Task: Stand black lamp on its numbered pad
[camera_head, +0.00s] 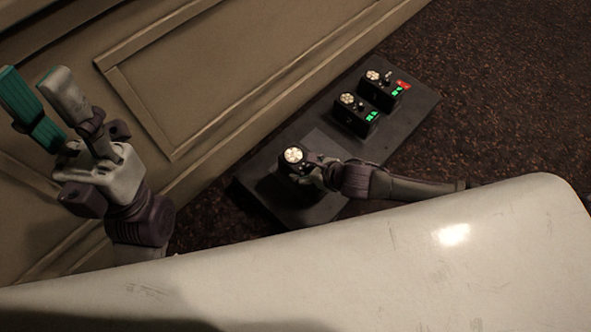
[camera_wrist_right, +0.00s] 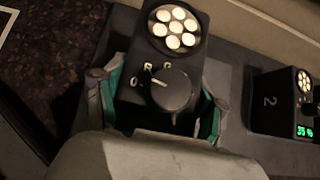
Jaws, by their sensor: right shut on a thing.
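The black lamp (camera_head: 293,156), a small box with a cluster of bright white bulbs, is at the near end of a dark grey board. My right gripper (camera_head: 311,171) is shut on it. In the right wrist view the lamp (camera_wrist_right: 185,62) shows a round knob and letters on its face, with teal finger pads on both sides. A dark patch lies beneath it on the board; I cannot tell whether the lamp touches the board. No pad number is readable beneath it. My left gripper (camera_head: 32,80) is open and empty, in front of the panelled wall.
Two similar black lamps stand farther along the board (camera_head: 415,105): a nearer one (camera_head: 353,113) with a green readout and a farther one (camera_head: 378,88) with green and red lights. A panelled wall (camera_head: 200,80) runs alongside.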

